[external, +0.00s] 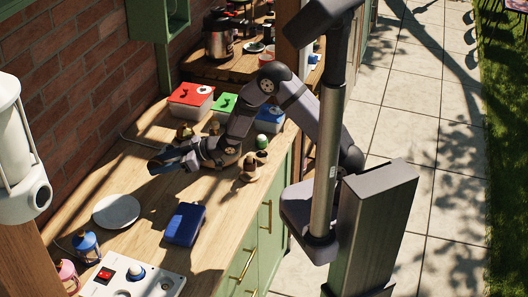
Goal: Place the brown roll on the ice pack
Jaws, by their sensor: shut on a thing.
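A dark blue slab (185,223), which looks like the ice pack, lies flat on the wooden counter (150,243), right of a white plate. My gripper (157,164) reaches left over the counter, behind the plate and the blue slab and apart from both. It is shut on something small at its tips. The held thing is mostly hidden by the fingers and shadow, and I cannot make out clearly whether it is the brown roll. No other brown roll shows plainly on the counter.
The white plate (116,211) lies bare at the left. Red-lidded (191,97), green-lidded and blue-lidded boxes stand behind my arm. Small brown figures (250,167) stand near the wrist. Small lanterns (87,245) and a white panel (132,279) are in front. Counter around the blue slab is clear.

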